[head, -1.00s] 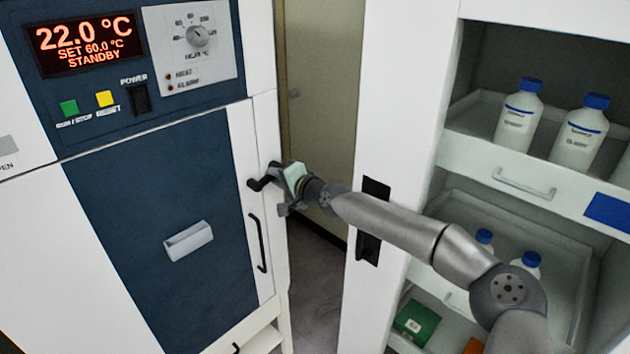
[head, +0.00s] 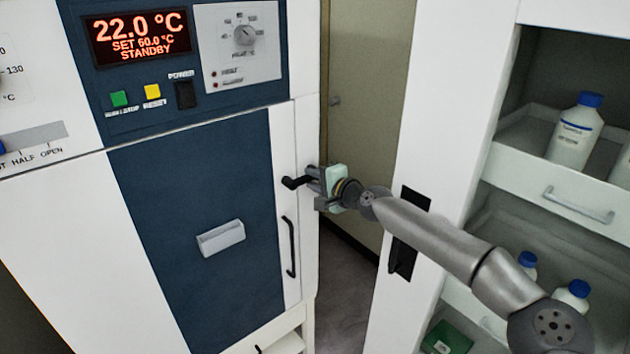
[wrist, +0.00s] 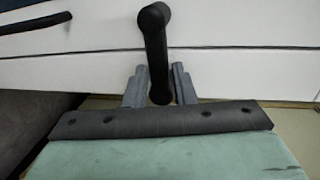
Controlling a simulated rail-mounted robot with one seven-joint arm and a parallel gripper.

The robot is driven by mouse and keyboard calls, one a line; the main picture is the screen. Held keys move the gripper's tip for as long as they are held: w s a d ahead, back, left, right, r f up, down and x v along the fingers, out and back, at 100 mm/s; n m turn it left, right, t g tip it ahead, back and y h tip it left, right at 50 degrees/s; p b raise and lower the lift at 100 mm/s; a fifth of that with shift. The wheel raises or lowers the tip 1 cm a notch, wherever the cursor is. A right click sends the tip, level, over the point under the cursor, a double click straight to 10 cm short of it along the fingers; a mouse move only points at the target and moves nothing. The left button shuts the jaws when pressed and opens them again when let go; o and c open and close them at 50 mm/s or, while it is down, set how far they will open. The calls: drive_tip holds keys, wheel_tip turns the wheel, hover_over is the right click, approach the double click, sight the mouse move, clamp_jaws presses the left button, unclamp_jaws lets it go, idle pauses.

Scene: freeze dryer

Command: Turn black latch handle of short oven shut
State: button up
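The short oven has a blue door (head: 200,220) that looks closed in its white frame. My gripper (head: 314,182) is at the handle's right end, coming from the right. In the wrist view my gripper (wrist: 160,85) has one finger on each side of the handle, with slight gaps; firm contact does not show.
A vertical black door handle (head: 290,247) is just below the latch. The control panel (head: 185,55) is above the door. At right stands a white cabinet (head: 440,120) with open shelves and bottles. A narrow gap lies between oven and cabinet.

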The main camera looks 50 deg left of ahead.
drive_tip(key=shift+o, duration=1.1)
drive_tip(key=shift+d, duration=0.2)
drive_tip(key=d+r+b, duration=0.3)
drive_tip(key=d+b, duration=0.2)
drive_tip(key=d, duration=1.1)
drive_tip(key=shift+w+d+r, duration=0.2)
drive_tip(key=shift+w+d, duration=0.1)
drive_tip(key=shift+d, duration=0.05)
